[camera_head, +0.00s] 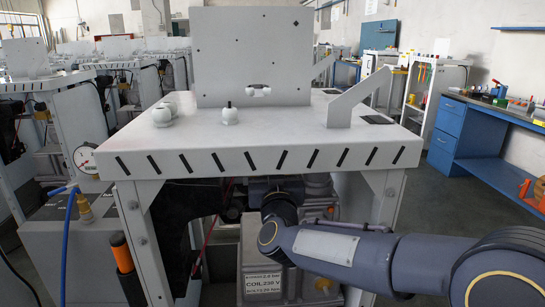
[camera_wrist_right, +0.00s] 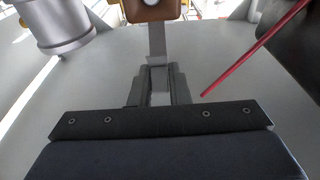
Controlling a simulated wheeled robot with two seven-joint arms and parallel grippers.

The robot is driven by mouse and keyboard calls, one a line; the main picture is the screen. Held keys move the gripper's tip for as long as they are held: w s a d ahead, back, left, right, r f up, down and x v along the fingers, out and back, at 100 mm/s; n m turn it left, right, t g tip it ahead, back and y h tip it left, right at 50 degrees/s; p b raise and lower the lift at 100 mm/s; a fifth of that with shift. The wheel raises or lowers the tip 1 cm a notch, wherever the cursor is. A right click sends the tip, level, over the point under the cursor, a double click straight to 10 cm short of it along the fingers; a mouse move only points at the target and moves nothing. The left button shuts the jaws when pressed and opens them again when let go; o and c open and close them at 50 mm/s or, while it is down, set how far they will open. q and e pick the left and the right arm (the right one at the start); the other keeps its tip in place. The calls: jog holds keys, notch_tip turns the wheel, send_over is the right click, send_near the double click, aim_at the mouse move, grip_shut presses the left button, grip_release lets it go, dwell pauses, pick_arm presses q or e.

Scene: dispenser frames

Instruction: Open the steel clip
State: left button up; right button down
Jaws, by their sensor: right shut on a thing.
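In the right wrist view my right gripper (camera_wrist_right: 160,82) has its two dark fingers closed around a narrow grey metal strip, which looks like the steel clip (camera_wrist_right: 157,42). The strip runs up from between the fingers to a brown block (camera_wrist_right: 155,10) with a round white spot at the top edge. The clip's lower part is hidden between the fingers. In the head view my right arm comes in from the right and reaches under the white table (camera_head: 110,150); its gripper is hidden there. The clip cannot be made out in that view. My left arm does not show.
A red rod (camera_wrist_right: 258,46) slants close to the right of the fingers, and a grey metal cylinder (camera_wrist_right: 62,22) is at upper left. Below the table stands a grey box labelled COIL (camera_head: 268,282). Table legs (camera_head: 145,235) bound the space underneath.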

dwell(0.3)
jog(key=c, duration=1.4)
grip_release()
jog(key=s+f, duration=0.1)
jog(key=s, duration=0.6)
jog(key=shift+s, duration=0.3)
jog(key=shift+d+f, duration=0.1)
jog(key=shift+f, duration=0.05)
